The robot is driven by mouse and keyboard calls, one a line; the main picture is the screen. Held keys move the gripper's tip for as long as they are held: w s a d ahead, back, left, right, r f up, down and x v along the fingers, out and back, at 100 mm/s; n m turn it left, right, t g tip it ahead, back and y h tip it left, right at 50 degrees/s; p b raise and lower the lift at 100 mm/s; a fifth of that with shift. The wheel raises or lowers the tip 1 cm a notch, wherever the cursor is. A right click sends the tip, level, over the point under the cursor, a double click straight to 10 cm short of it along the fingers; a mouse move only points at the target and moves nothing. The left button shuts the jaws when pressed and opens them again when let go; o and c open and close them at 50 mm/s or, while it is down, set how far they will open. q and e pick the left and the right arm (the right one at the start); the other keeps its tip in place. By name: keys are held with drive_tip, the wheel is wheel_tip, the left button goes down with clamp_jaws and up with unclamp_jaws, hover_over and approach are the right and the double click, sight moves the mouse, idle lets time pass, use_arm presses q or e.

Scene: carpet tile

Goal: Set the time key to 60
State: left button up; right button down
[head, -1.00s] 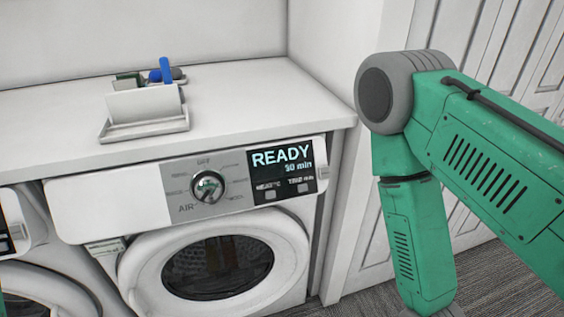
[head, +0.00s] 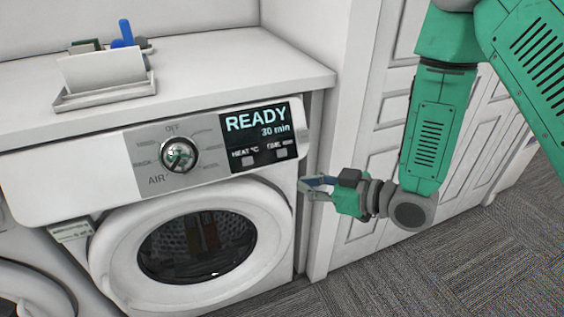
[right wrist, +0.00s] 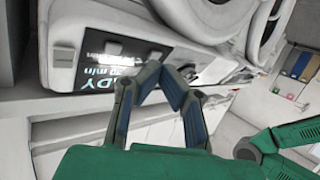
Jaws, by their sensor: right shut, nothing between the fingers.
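The time key (head: 282,153) is a small pale square at the lower right of the dryer's black display panel (head: 260,135). The display reads READY and 30 min. A similar heat key (head: 247,161) sits to its left. My right gripper (head: 303,184) is shut and empty, below and right of the time key, near the machine's right front edge and apart from the key. In the right wrist view its fingertips (right wrist: 160,75) meet in front of the machine, with part of the display (right wrist: 95,72) showing to the left. My left gripper is not in view.
A round knob (head: 179,155) sits left of the display, above the round glass door (head: 198,245). A white tray (head: 105,97) with small items stands on the countertop (head: 225,75). A white panelled door (head: 365,175) is at right, above open carpet (head: 440,270).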

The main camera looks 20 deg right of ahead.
sight(288, 155)
drive_tip(key=r+y, duration=0.1)
drive_tip(key=r, duration=0.1)
drive_tip(key=r+n+y, duration=0.1)
drive_tip(key=w+r+n+t, duration=0.1)
drive_tip(key=r, duration=0.1)
drive_tip(key=shift+a+r+y+b, duration=0.2)
drive_tip(key=shift+r+y+b, duration=0.1)
drive_tip(key=shift+y+b, duration=0.1)
drive_tip(key=shift+w+f+b, duration=0.6)
drive_tip(key=shift+w+f, duration=0.1)
drive_tip(key=shift+w, duration=0.6)
drive_tip(key=shift+w+f+b, duration=0.6)
drive_tip(key=shift+w+f, duration=0.05)
drive_tip(key=shift+w, duration=0.7)
drive_tip(key=shift+w+f+b, duration=0.6)
drive_tip(key=shift+w+f, duration=0.1)
drive_tip(key=shift+w, duration=0.6)
drive_tip(key=shift+w+f, duration=0.3)
drive_tip(key=shift+w, duration=0.3)
drive_tip(key=shift+s+r, duration=0.1)
drive_tip(key=shift+s+r+p, duration=0.3)
drive_tip(key=shift+s+p, duration=0.1)
drive_tip(key=shift+s, duration=0.2)
